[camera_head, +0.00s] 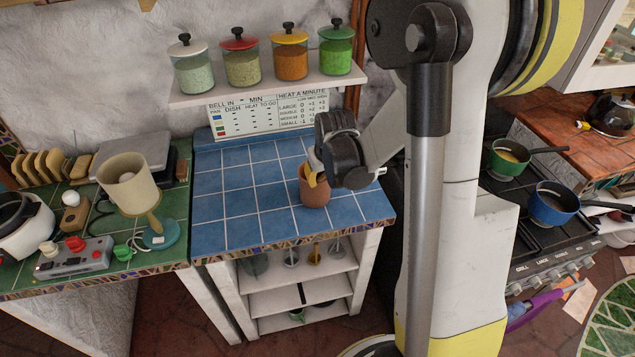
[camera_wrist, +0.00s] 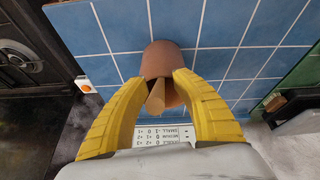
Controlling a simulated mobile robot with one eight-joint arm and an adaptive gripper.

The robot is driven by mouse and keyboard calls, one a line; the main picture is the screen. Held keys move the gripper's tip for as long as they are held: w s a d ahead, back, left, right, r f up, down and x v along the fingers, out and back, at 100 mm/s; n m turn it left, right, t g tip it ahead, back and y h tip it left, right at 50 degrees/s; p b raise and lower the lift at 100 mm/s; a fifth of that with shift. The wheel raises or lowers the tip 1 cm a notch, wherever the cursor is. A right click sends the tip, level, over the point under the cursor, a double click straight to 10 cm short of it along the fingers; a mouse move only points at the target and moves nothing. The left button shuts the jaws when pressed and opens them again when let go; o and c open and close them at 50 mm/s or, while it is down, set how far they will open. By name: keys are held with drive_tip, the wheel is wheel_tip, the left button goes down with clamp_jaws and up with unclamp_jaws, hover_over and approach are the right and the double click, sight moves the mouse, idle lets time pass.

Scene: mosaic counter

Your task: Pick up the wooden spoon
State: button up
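A terracotta pot (camera_head: 313,190) stands on the blue tiled counter; it also shows in the wrist view (camera_wrist: 160,58). A tan, wood-coloured piece (camera_wrist: 156,96) shows at the pot's mouth, between my fingers; it may be the wooden spoon, but its full shape is hidden. My gripper (camera_wrist: 160,80) has its yellow fingers apart at the pot's rim, one on each side of this piece. I see no finger pressed against it. In the head view my gripper (camera_head: 315,170) is at the top of the pot, and no spoon can be made out there.
A shelf (camera_head: 265,88) with several lidded jars hangs above the counter's back. The green counter (camera_head: 170,205) at left holds a beige lamp (camera_head: 130,183) and a grey control box (camera_head: 75,258). A stove (camera_head: 545,240) with pots stands at right. The blue counter's left part is clear.

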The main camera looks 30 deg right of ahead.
clamp_jaws()
drive_tip(key=shift+r, duration=0.15)
